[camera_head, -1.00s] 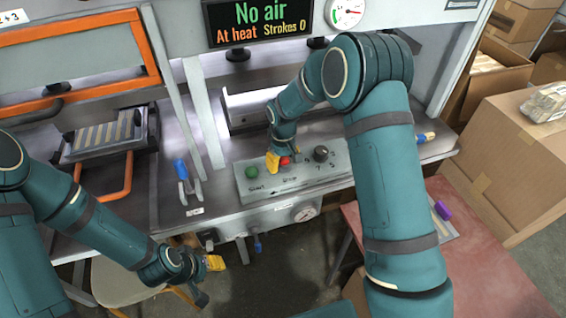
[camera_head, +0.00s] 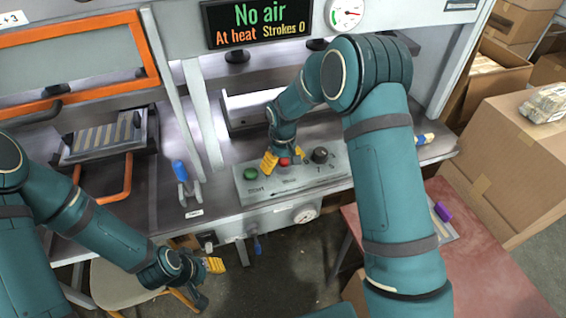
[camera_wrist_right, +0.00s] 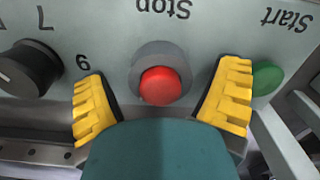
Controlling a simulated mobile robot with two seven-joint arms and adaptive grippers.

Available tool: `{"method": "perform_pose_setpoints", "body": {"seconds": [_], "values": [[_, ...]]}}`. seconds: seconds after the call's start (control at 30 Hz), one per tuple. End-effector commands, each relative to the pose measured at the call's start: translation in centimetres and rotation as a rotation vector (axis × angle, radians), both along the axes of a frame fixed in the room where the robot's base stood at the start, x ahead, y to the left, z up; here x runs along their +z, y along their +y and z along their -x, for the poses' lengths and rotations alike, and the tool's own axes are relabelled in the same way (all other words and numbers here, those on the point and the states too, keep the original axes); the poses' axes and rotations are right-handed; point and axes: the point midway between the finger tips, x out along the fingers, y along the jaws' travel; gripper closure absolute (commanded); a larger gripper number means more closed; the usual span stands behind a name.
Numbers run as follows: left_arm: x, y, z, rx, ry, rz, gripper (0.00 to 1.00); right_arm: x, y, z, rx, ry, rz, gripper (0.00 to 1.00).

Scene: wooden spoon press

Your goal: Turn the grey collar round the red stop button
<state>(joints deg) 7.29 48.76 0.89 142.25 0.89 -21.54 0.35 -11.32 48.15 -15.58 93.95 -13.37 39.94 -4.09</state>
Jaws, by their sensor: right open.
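The red stop button (camera_wrist_right: 160,86) shows in the right wrist view with the grey collar (camera_wrist_right: 157,54) round it, on the pale control panel. The button also shows in the head view (camera_head: 284,161). My right gripper (camera_wrist_right: 163,97) is open, with one yellow finger on each side of the button and collar; I see a gap on both sides and no contact. In the head view my right gripper (camera_head: 284,163) is over the panel. My left gripper (camera_head: 216,266) is low at the left, away from the panel; its finger spacing is unclear.
The green start button (camera_wrist_right: 266,77) is close beside one right finger. A black knob (camera_wrist_right: 29,69) is on the other side. A blue-handled lever (camera_head: 180,171) stands left of the panel. The display (camera_head: 258,22) reads "No air", "At heat", "Strokes 0".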

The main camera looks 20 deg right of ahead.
Motion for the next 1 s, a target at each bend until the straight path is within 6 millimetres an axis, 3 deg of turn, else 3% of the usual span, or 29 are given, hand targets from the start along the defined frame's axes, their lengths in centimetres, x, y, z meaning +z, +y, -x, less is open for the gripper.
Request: {"method": "perform_pose_setpoints", "body": {"seconds": [0.27,0.7,1.0], "values": [[0.0,0.0,0.0,0.000,0.000,0.000,0.53,1.7,0.1,-0.1,0.001,-0.003,-0.001,0.12],[0.0,0.0,0.0,0.000,0.000,0.000,0.53,10.1,0.0,0.0,0.000,-0.003,-0.001,0.12],[0.0,0.0,0.0,0.000,0.000,0.000,0.53,12.0,0.0,0.0,0.000,0.000,0.000,0.12]]}}
